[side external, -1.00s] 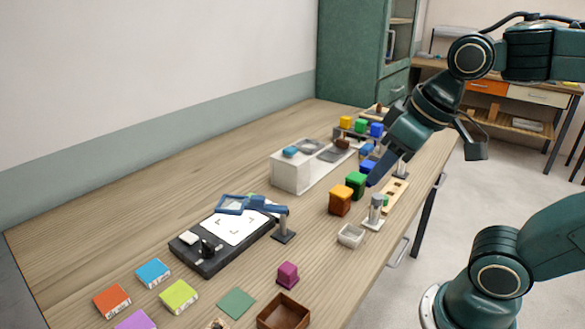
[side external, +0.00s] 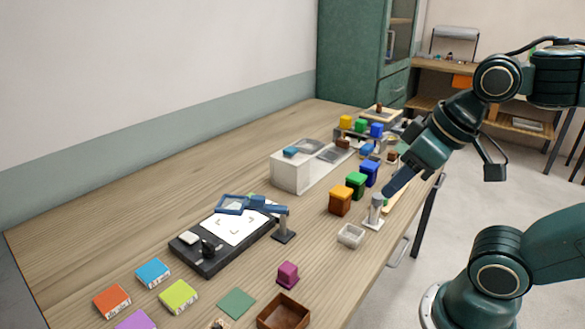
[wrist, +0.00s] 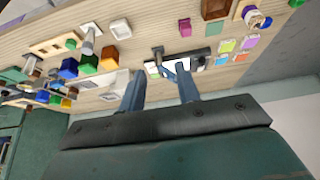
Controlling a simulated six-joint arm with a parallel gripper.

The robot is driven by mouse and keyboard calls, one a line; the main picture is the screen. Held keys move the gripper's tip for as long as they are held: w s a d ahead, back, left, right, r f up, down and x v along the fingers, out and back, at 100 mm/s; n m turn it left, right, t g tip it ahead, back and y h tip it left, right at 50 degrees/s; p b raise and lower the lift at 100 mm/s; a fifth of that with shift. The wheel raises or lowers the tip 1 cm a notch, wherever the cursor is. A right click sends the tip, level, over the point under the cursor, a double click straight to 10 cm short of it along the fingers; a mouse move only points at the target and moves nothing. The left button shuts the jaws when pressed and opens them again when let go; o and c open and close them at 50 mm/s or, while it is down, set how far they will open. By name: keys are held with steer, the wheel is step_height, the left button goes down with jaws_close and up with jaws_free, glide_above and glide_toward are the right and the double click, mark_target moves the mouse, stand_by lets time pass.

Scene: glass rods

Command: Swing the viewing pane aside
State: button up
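The viewing pane (side external: 232,204) is a clear pane in a blue frame. Its blue arm runs right to a hinge post (side external: 283,225) on the table. The pane lies over the far part of a black-based board (side external: 215,257) with a white marked sheet (side external: 240,227). In the wrist view the board shows small beyond the fingertips, and the pane is hard to make out there. My gripper (side external: 388,193) is well to the right of the pane, near a grey metal post (side external: 375,210). In the wrist view its two fingers (wrist: 158,75) are apart with nothing held between them.
Orange, green and blue blocks (side external: 340,200) stand left of my gripper. A small clear tray (side external: 350,236) lies between it and the hinge post. A magenta block (side external: 287,274) and brown open box (side external: 284,312) are nearer. The table left of the board is clear.

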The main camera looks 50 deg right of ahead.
stand_by(0.4)
steer(key=shift+o, duration=1)
steer(key=w+r+n+g, duration=0.1)
steer(key=w+r, duration=0.1)
steer(key=w, duration=0.6)
steer(key=w+r+n+g, duration=0.2)
steer(key=w+r, duration=0.1)
steer(key=w, duration=0.6)
steer(key=n+g, duration=0.3)
glide_above(257, 197)
step_height(257, 197, down, 8)
steer(key=shift+r, duration=0.1)
step_height(257, 197, down, 14)
steer(key=shift+r, duration=0.1)
steer(key=shift+c, duration=0.2)
